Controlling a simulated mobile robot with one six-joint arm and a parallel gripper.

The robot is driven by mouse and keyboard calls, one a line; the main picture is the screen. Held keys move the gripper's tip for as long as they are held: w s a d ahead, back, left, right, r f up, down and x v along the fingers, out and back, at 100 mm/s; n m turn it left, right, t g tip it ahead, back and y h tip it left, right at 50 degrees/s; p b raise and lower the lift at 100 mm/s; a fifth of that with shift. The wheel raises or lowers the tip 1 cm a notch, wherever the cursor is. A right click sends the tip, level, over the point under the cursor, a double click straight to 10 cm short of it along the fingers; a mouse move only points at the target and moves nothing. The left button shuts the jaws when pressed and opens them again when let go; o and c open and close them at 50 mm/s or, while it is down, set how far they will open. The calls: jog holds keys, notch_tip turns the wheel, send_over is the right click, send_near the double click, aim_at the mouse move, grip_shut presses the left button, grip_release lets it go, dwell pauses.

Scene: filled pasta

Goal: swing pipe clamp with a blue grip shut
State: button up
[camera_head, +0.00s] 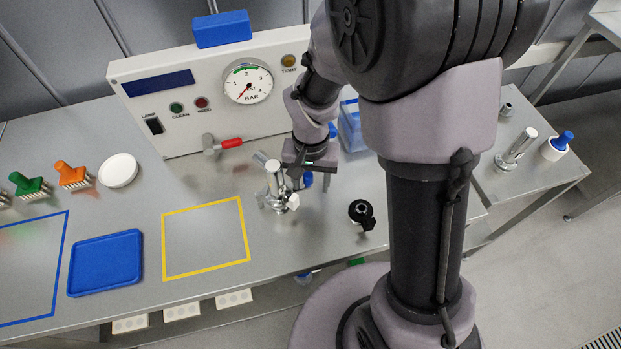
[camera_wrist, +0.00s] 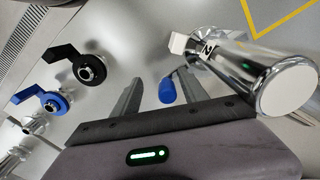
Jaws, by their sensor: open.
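The clamp's blue grip (camera_wrist: 167,90) lies between the open fingers of my gripper (camera_wrist: 160,88) in the wrist view. It looks free of both fingers, though contact is hard to judge. The chrome pipe piece (camera_wrist: 245,75), marked 2, is beside the right finger, with a white block (camera_wrist: 178,43) near its far end.
A black-handled valve (camera_head: 361,213) stands right of the fitting. The wrist view also shows a blue-handled valve (camera_wrist: 52,101). A gauge panel (camera_head: 222,90) with a red-handled valve (camera_head: 231,143) is behind. The yellow-framed area (camera_head: 205,240) at left is clear.

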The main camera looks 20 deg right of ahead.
jog(key=shift+w+a+r, duration=0.1)
jog(key=shift+w+r, duration=0.05)
jog(key=shift+w, duration=0.05)
jog(key=r+p, duration=0.6)
jog(key=r, duration=0.2)
jog(key=shift+a+p, duration=0.2)
jog(key=shift+p, duration=0.1)
jog(key=shift+f, duration=0.1)
jog(key=s+r+t+y+b, duration=0.2)
jog(key=s+r+t+b, duration=0.3)
jog(key=s+r+b, duration=0.3)
jog(key=s+a+r, duration=0.1)
jog(key=s+r, duration=0.3)
jog(key=s, duration=0.1)
jog(key=shift+t+b, duration=0.4)
